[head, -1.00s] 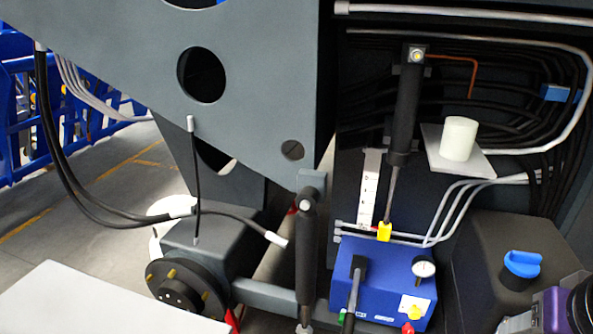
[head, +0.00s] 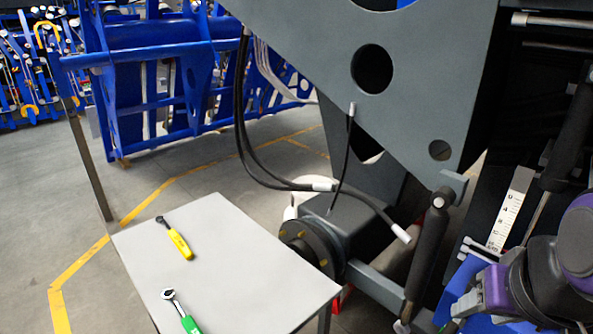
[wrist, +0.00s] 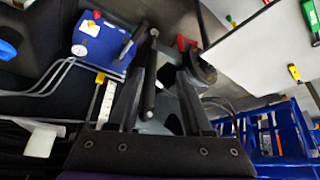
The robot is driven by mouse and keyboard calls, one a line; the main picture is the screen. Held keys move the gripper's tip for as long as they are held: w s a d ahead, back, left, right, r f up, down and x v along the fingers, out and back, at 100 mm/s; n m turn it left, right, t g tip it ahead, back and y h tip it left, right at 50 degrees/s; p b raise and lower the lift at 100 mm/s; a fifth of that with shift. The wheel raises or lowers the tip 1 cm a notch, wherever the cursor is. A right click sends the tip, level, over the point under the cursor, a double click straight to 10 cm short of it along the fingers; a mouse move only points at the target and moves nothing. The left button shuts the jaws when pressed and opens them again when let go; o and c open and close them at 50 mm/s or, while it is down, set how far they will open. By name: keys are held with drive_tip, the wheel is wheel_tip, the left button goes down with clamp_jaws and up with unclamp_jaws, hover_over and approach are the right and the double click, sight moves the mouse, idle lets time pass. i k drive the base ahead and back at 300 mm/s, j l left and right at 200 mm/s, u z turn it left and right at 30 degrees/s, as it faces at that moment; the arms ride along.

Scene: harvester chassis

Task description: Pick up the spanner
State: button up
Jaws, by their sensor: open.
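Two hand tools lie on a pale grey table (head: 240,262) in the head view. One has a yellow handle and a dark head (head: 175,238); the other, with a green handle and a shiny ratchet-like head (head: 180,312), is cut by the bottom edge. I cannot tell for sure which is the spanner. In the wrist view, the yellow-handled tool (wrist: 295,73) and the green-handled one (wrist: 311,20) show at the right. My gripper (wrist: 163,85) is open and empty, with its fingers in front of the chassis, well apart from both tools.
The grey chassis (head: 410,70) with hanging black hoses (head: 245,120) stands right of and behind the table. Blue racks (head: 150,80) stand at the back left. Open floor with yellow lines (head: 150,195) lies left of the table. A blue box (wrist: 100,45) shows in the wrist view.

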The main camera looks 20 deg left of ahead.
sight(187, 253)
drive_tip(key=u, duration=1.7)
drive_tip(key=z, duration=2.35)
drive_tip(key=u, duration=2.45)
